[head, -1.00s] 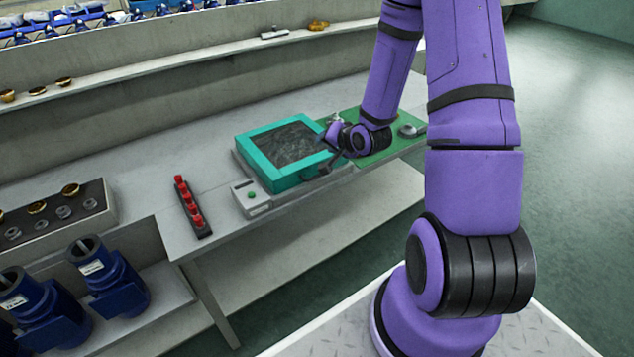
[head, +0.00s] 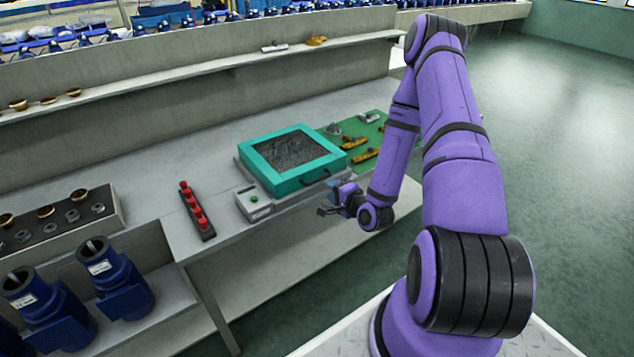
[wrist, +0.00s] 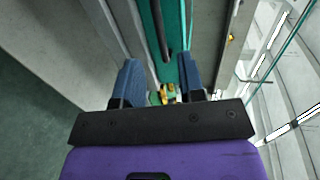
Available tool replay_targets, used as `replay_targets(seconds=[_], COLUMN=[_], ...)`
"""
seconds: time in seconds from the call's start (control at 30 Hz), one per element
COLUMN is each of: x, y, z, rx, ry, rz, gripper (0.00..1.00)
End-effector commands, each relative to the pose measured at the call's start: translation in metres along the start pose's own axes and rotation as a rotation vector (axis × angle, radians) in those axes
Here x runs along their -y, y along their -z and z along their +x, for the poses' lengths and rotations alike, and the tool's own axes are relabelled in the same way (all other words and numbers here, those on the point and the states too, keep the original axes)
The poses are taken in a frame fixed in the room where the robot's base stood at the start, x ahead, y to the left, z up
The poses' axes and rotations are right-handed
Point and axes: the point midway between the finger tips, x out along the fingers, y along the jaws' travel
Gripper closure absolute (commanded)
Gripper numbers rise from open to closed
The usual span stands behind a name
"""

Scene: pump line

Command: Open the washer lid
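The washer is a low grey box with a teal-framed lid (head: 290,153) around a dark window, on the bench in the head view. The lid lies flat and looks closed. A dark handle (head: 314,178) is on the lid's front edge; in the wrist view a dark curved bar that looks like this handle (wrist: 161,30) runs along the teal face. My gripper (head: 328,204) is in front of the washer, just beyond the bench's front edge. In the wrist view its two blue fingers (wrist: 161,76) are apart with nothing held between them; the handle appears ahead of them, and contact is not visible.
A grey control box with a green button (head: 254,200) is at the washer's front left. A rack of red pieces (head: 197,212) lies further left. A green mat (head: 350,130) with yellow tools is to the right. Blue pump housings (head: 118,280) stand at lower left.

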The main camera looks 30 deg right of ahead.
Motion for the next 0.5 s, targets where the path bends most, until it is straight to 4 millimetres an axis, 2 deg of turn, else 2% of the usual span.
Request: replay_targets(seconds=[0.3, 0.5], x=[0.0, 0.0], y=[-0.001, -0.001], z=[0.057, 0.079], rx=[0.002, 0.001], ry=[0.001, -0.001], rz=[-0.003, -0.003], gripper=[0.64, 0.64])
